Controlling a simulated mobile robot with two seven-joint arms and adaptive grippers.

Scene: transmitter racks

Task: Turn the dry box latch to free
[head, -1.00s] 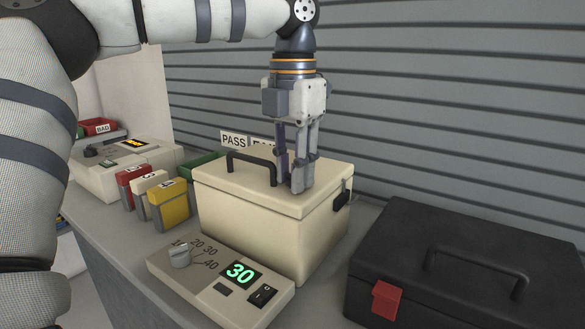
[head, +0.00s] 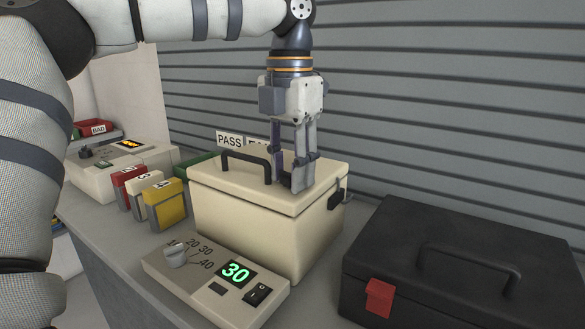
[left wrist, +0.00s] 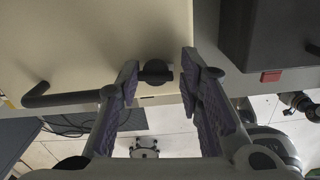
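The cream dry box (head: 245,232) stands on the bench with its lid shut; a black carrying handle (head: 247,158) is on the lid. My left gripper (head: 288,184) points down over the lid's near right part, beside the handle. In the left wrist view, a dark round knob (left wrist: 155,72), which looks like the latch, lies between the two parted fingertips (left wrist: 159,66). Contact with either finger cannot be made out. In the head view the fingers largely hide the knob. A black fitting (head: 337,199) sits on the box's right side. My right gripper is not seen clearly in either view.
A control unit (head: 195,275) with a green "30" display stands in front of the box. A black case (head: 400,240) with a red clasp (head: 379,298) is at the right. Several coloured holders, including a yellow one (head: 170,205), stand at the left. A ribbed wall rises behind.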

